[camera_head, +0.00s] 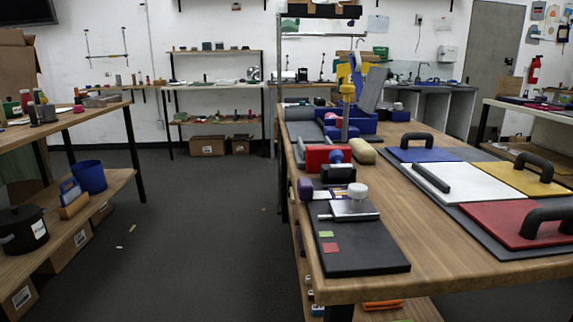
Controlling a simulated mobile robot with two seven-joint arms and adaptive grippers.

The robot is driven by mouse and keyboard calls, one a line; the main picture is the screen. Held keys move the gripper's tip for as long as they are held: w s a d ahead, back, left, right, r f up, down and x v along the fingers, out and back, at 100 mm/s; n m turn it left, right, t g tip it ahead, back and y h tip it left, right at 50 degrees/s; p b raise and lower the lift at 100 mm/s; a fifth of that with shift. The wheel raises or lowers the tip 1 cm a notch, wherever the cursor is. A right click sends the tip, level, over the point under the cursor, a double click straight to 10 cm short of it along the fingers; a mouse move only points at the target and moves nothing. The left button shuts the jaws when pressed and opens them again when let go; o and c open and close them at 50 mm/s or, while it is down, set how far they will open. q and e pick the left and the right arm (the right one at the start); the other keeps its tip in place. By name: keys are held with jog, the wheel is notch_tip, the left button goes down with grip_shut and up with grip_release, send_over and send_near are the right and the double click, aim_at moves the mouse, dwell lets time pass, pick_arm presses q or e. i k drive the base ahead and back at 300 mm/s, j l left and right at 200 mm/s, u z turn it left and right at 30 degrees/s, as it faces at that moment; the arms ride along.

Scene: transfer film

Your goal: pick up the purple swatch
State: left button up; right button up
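A black board (365,262) lies at the near left corner of the wooden workbench. A green swatch (326,234) and a red swatch (331,248) lie flat on its left part. I cannot make out a purple swatch for certain. A small dark purple object (305,188) stands at the bench's left edge behind the board, but it looks rounded and thick rather than flat. A silver metal piece with a white knob (357,190) sits at the back of the board and may hide things behind it. Neither of my grippers is in view.
The bench (410,240) has a clear strip right of the board. Beyond it, blue, white, yellow and red panels with black handles lie on a grey mat (507,252). A red device (325,158) and blue bins (362,125) stand farther back. Dark floor (200,240) is open at left.

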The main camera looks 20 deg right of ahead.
aim_at(306, 187)
jog(key=j+u, duration=0.35)
jog(key=i+j+u, duration=0.15)
jog(key=j+u, duration=0.2)
jog(key=i+j+z, duration=0.6)
jog(key=i+j, duration=0.3)
jog(key=i+l+z, duration=0.1)
jog(key=i+z, duration=0.15)
jog(key=z, duration=0.25)
jog(key=i+z, duration=0.25)
jog(key=z, duration=0.2)
jog(key=i+j+z, duration=0.15)
jog(key=z, duration=0.35)
jog(key=i+j+z, duration=0.2)
jog(key=z, duration=0.25)
jog(key=i+j+z, duration=0.25)
jog(key=z, duration=0.25)
jog(key=i+j+z, duration=0.1)
jog(key=j+z, duration=0.35)
jog(key=i+j+z, duration=0.2)
jog(key=i+z, duration=0.15)
jog(key=i+j+z, duration=0.35)
